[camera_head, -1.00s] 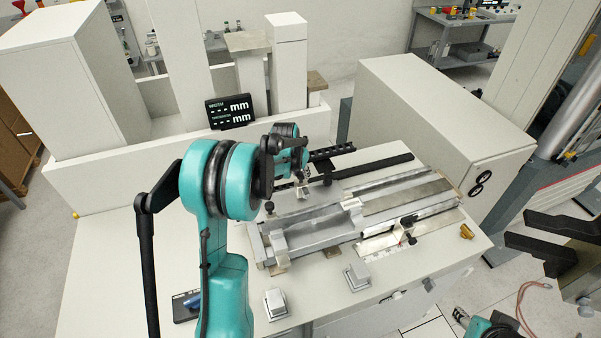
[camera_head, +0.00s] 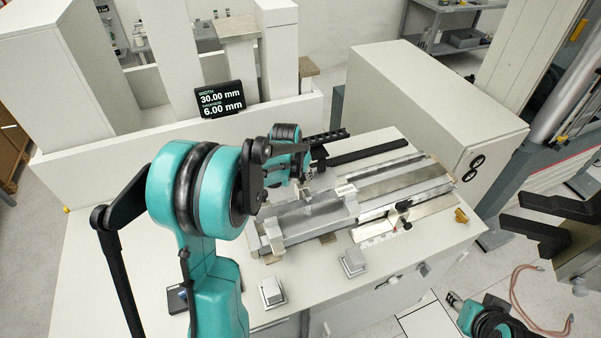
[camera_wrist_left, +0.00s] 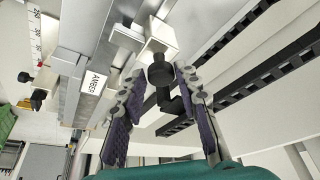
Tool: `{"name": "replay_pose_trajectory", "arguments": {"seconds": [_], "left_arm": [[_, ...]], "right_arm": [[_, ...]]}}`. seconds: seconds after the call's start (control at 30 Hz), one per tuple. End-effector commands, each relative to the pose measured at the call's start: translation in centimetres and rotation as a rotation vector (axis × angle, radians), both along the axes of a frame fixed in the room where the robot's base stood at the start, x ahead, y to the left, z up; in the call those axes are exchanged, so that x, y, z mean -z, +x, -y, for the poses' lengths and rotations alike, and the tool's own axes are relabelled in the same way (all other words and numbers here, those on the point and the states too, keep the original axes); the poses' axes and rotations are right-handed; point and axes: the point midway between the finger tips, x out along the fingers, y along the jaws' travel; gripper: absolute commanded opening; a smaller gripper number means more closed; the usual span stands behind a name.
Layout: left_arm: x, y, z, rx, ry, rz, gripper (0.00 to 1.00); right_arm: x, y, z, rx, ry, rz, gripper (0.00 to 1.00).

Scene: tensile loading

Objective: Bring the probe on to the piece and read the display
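The display (camera_head: 220,98) is lit and reads width 30.00 mm and, on its second line, 6.00 mm. My left gripper (camera_wrist_left: 161,80) is at the far side of the metal fixture (camera_head: 315,215), mostly hidden behind my arm in the head view. In the left wrist view its two fingers stand apart on either side of a black knob (camera_wrist_left: 160,74), with narrow gaps showing beside it. The knob sits by a pale block (camera_wrist_left: 163,38). A label reading AMBER (camera_wrist_left: 93,83) is on the fixture. The probe's contact with the piece cannot be made out.
A large pale cabinet (camera_head: 430,105) stands to the right. The front right tabletop is mostly clear.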

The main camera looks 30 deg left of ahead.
Motion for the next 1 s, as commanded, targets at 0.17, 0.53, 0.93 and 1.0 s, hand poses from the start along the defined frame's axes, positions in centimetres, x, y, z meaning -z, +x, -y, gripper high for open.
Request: {"name": "replay_pose_trajectory", "arguments": {"seconds": [0.17, 0.53, 0.93, 1.0], "left_arm": [[0.0, 0.0, 0.0, 0.0, 0.0, 0.001, 0.46], [-2.3, -0.9, 0.0, 0.0, 0.001, 0.002, 0.46], [-9.7, -4.0, 0.3, 0.0, 0.001, 0.002, 0.46], [-10.4, -4.3, 0.3, 0.0, 0.0, 0.002, 0.46]], "right_arm": [[0.0, 0.0, 0.0, 0.0, 0.0, 0.0, 0.4], [0.0, 0.0, 0.0, 0.0, 0.0, 0.0, 0.4], [0.0, 0.0, 0.0, 0.0, 0.0, 0.0, 0.4], [0.0, 0.0, 0.0, 0.0, 0.0, 0.0, 0.4]]}}
